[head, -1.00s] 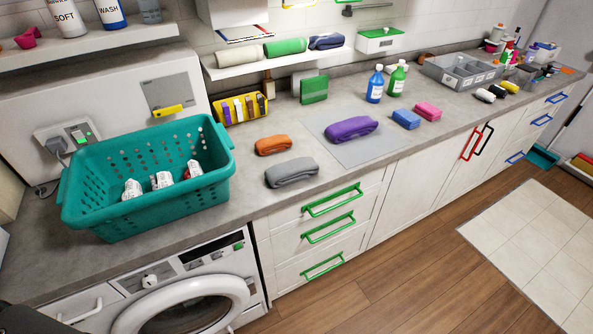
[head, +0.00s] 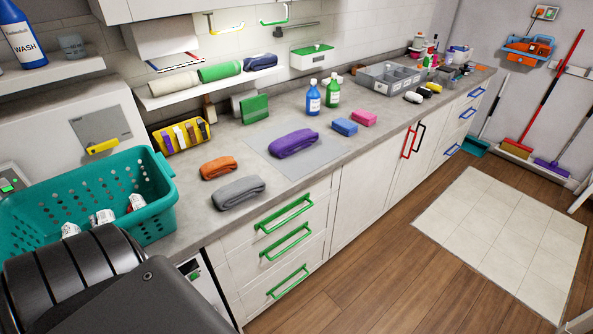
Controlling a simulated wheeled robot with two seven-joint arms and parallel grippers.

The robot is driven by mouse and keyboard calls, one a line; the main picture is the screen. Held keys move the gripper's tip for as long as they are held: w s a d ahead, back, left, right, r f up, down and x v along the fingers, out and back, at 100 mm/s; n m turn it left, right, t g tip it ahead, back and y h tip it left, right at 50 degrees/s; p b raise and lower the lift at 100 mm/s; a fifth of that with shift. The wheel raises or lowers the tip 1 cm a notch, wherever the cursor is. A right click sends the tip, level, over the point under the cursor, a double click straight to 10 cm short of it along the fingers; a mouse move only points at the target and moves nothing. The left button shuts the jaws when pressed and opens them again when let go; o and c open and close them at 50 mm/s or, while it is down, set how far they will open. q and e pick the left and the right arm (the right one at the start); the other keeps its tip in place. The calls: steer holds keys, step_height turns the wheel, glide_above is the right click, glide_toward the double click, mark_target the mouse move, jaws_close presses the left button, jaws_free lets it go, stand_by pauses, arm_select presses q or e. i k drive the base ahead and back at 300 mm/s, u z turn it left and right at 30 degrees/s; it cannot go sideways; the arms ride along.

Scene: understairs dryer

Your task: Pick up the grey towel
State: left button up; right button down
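The grey towel (head: 238,192) lies rolled on the countertop, near its front edge. It sits just in front of an orange towel (head: 218,167) and to the right of the teal basket. A dark part of my own arm fills the lower left of the head view and covers part of the basket and the dryer front. No gripper fingers show in this view, so neither gripper is seen at the towel. Nothing touches the grey towel from above.
A teal basket (head: 158,216) with white items stands left of the towel. A purple towel (head: 293,143) lies on a grey mat (head: 327,156) to the right. Green drawer handles (head: 284,214) stick out below the counter edge. Bottles and sponges stand farther right.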

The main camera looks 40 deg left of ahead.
mark_target(235, 193)
steer(key=z, duration=0.15)
steer(key=i, duration=3.35)
steer(key=u, duration=4.1)
